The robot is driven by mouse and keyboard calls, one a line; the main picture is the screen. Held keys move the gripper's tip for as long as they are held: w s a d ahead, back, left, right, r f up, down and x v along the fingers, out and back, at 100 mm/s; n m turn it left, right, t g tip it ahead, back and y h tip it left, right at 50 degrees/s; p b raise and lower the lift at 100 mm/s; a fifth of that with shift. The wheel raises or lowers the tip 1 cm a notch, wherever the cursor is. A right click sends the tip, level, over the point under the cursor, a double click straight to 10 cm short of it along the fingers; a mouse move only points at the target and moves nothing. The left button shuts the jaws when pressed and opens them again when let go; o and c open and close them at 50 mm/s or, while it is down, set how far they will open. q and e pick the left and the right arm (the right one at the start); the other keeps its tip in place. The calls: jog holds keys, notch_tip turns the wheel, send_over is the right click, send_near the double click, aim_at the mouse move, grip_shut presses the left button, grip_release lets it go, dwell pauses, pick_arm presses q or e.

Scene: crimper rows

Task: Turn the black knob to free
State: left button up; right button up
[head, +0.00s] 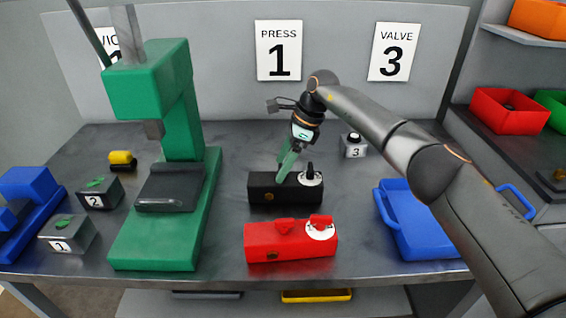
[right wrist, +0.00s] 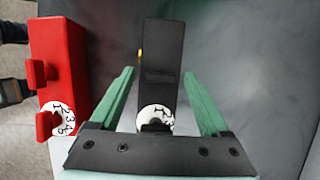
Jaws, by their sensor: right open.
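A black box (head: 275,189) lies on the grey bench. At its right end is a white numbered dial (head: 313,180) with an upright black knob (head: 310,170). My right gripper (head: 283,168) is over the left and middle part of this box, open, with green fingers pointing down. In the right wrist view the open fingers (right wrist: 158,72) lie either side of the black box (right wrist: 160,68), with nothing held. There the dial (right wrist: 153,113) is partly hidden by the gripper's palm, and the knob shows only as a dark patch. Whether the fingers touch the box I cannot tell. My left gripper is not in view.
A red box (head: 270,247) with red knobs and its own dial stands just in front. A green press (head: 150,245) is at left, a blue tray (head: 408,248) at right. A grey block marked 3 (head: 354,150) stands behind.

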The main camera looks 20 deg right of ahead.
jog(key=v, duration=1.2)
jog(key=shift+r, duration=0.3)
